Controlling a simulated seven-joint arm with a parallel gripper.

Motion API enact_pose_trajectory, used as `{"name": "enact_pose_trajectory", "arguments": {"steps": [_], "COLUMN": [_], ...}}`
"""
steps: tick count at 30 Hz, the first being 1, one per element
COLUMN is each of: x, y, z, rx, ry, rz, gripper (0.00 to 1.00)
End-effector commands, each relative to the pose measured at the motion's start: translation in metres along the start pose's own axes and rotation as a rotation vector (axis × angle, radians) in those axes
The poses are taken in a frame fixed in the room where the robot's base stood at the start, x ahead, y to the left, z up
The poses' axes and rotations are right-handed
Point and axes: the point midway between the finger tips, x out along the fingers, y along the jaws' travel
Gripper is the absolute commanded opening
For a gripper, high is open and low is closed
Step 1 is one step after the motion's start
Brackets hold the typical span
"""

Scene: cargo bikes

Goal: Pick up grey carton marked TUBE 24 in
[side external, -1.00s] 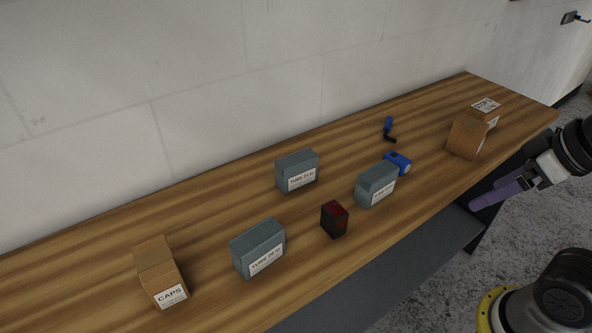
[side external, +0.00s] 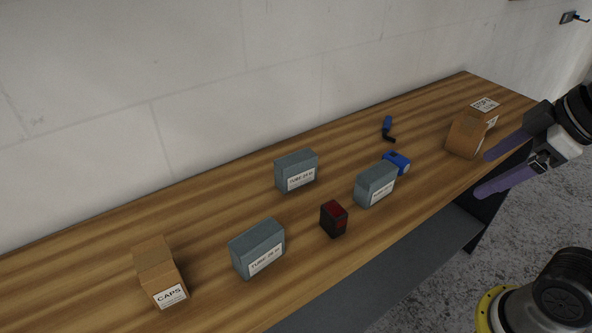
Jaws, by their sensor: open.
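Three grey cartons with white labels stand on the wooden bench in the side external view. One is at the back middle (side external: 295,168), one at the front left (side external: 256,243), and one right of middle (side external: 374,182). All labels seem to begin with TUBE, but the numbers are too small and blurred to tell which is 24 in. My gripper (side external: 484,175), with purple fingers, is open and empty at the right, by the bench's front edge, apart from all three cartons.
A dark red and black box (side external: 334,219) stands between the front-left and right cartons. A blue item (side external: 397,162) sits close behind the right carton. A blue-and-black tool (side external: 388,129), a CAPS box (side external: 160,272) and a brown box (side external: 467,136) are also on the bench (side external: 90,245).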

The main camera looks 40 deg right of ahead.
Motion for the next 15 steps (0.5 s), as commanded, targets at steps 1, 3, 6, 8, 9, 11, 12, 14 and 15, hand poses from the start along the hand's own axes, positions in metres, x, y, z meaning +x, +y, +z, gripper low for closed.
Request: {"name": "enact_pose_trajectory", "arguments": {"steps": [1, 3, 6, 8, 9, 11, 12, 14, 15], "x": [-0.006, -0.013, -0.018, -0.017, -0.014, -0.008, -0.002, 0.009, 0.017], "y": [0.004, 0.008, 0.016, 0.021, 0.024, 0.029, 0.032, 0.037, 0.040], "z": [-0.018, -0.044, -0.084, -0.110, -0.126, -0.150, -0.166, -0.188, -0.202], "rx": [-0.079, -0.198, -0.366, -0.465, -0.527, -0.615, -0.669, -0.744, -0.789], "ry": [0.002, 0.005, 0.009, 0.014, 0.018, 0.024, 0.030, 0.039, 0.046], "rz": [-0.019, -0.051, -0.103, -0.138, -0.161, -0.197, -0.222, -0.258, -0.280], "gripper": [0.91, 0.91, 0.91, 0.91, 0.91, 0.91, 0.91, 0.91, 0.91]}}
